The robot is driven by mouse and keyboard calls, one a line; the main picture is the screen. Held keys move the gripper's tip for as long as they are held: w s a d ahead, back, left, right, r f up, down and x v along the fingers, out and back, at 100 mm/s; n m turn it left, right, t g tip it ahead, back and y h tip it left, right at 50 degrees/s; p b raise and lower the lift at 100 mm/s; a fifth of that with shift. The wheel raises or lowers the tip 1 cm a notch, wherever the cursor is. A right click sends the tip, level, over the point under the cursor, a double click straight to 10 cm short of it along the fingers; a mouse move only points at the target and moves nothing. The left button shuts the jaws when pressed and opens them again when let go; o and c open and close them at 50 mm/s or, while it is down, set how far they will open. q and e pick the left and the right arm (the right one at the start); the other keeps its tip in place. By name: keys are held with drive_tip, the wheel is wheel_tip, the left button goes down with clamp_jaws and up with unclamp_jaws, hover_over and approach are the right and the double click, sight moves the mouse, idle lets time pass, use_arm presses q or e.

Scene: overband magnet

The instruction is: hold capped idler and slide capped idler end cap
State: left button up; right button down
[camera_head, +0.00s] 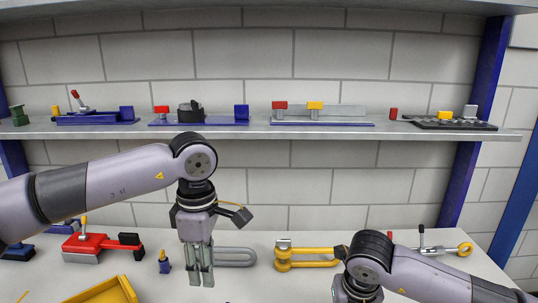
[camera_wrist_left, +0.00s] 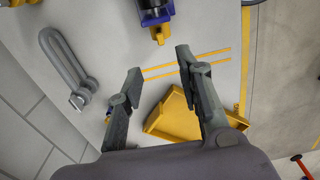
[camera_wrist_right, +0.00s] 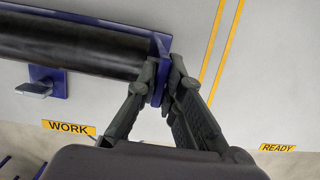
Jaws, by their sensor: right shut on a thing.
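The capped idler is out of sight in the head view. In the right wrist view a dark roller (camera_wrist_right: 75,45) lies at the upper left, with a blue end plate (camera_wrist_right: 158,62) at its right end. My right gripper (camera_wrist_right: 162,75) is shut on this blue plate. In the left wrist view a blue part with a yellow end (camera_wrist_left: 157,30) shows at the top edge, probably the idler's end cap; most is cut off. My left gripper (camera_wrist_left: 158,62) is open and empty, apart from that part. It points down over the table in the head view (camera_head: 200,278).
A yellow tray (camera_wrist_left: 178,118) lies below the left gripper. A grey U-shaped bar (camera_head: 235,257), yellow clevis (camera_head: 305,257) and red tool (camera_head: 100,244) lie on the table. A loaded shelf (camera_head: 250,132) runs behind. A blue bracket (camera_wrist_right: 47,82) stands beside the roller.

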use_arm(q)
drive_tip(key=shift+r, duration=2.3)
use_arm(e)
drive_tip(key=c, duration=1.6)
unclamp_jaws()
drive_tip(key=shift+c, duration=0.2)
